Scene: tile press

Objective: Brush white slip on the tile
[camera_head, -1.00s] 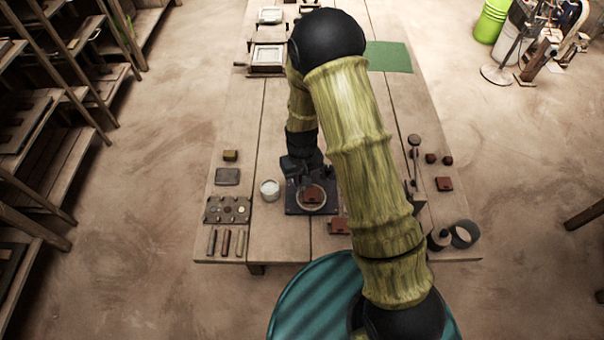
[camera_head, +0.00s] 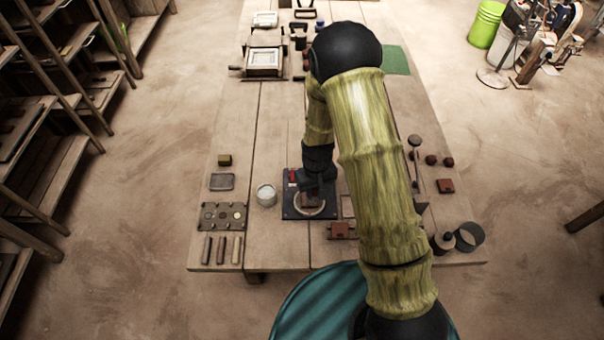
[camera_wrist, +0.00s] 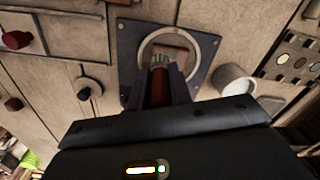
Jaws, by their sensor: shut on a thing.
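The brown tile (camera_wrist: 178,44) lies inside a pale ring on a dark square plate (camera_wrist: 208,46). My gripper (camera_wrist: 164,82) is shut on a brush (camera_wrist: 160,84) with a red-brown handle. The brush's light bristle end is over the ring, close to the tile; I cannot tell whether they touch. In the head view my gripper (camera_head: 313,184) is over the plate (camera_head: 290,209) and hides most of the tile. A round cup of white slip (camera_head: 266,195) stands left of the plate; it also shows in the wrist view (camera_wrist: 232,84).
A dark tray of coloured discs (camera_head: 223,216) and several small sticks (camera_head: 221,250) lie front left. A red-brown block (camera_head: 340,230) lies right of the plate, near the front edge. Cylinders (camera_head: 467,237) stand front right. A press frame (camera_head: 264,60) stands at the back.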

